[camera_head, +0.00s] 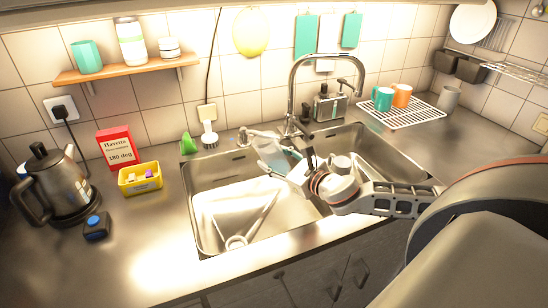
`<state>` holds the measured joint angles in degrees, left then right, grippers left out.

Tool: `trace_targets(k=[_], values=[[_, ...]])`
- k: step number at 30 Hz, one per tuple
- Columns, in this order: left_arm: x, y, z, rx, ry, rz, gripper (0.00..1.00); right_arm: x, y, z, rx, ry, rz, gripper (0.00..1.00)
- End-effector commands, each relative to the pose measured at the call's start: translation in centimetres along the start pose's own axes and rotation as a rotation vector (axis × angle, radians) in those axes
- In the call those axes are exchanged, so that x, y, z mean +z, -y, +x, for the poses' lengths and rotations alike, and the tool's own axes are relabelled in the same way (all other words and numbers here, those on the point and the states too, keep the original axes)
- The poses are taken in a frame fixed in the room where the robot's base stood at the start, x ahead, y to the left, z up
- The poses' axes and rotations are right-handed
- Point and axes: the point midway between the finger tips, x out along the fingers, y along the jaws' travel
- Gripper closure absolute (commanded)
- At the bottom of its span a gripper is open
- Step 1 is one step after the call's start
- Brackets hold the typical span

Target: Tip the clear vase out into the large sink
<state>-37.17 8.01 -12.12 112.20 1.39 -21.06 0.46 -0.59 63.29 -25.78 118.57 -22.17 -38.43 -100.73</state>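The clear vase (271,154) is a see-through, pale grey-blue vessel. It is tilted in the air over the right part of the large sink (216,214), the left steel basin. My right gripper (294,165) comes in from the right and appears shut on the vase, with part of the vase hidden behind its fingers. I cannot tell whether anything is in the vase. The large sink's floor looks bare apart from a round drain (237,242) and bright reflections. My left gripper is not in view.
A curved tap (292,85) rises behind the vase, close to my gripper. A second basin (377,150) lies to the right, under my arm. A kettle (50,180), a yellow box (140,180) and a red box (117,146) stand left. Cups stand on a rack (403,112) at back right.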

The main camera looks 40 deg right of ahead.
Motion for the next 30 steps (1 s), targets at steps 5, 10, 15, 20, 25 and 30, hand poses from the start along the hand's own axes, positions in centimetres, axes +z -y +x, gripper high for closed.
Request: trace_targets(k=[5,10,15,20,25,30], values=[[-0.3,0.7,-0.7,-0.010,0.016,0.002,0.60,0.3,0.4,-0.1,-0.001,-0.015,-0.039,0.81],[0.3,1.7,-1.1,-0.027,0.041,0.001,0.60,0.1,0.5,-0.2,-0.001,-0.031,-0.077,0.81],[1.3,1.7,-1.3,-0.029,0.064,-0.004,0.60,0.0,0.9,-0.3,-0.001,-0.056,-0.146,0.81],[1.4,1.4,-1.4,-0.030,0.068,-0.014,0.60,-0.3,0.9,-0.4,-0.001,-0.072,-0.178,0.81],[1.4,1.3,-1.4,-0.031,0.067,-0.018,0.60,-0.3,0.9,-0.4,-0.001,-0.073,-0.180,0.81],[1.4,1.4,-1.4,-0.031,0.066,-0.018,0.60,-0.3,1.0,-0.4,-0.001,-0.075,-0.188,0.81]])
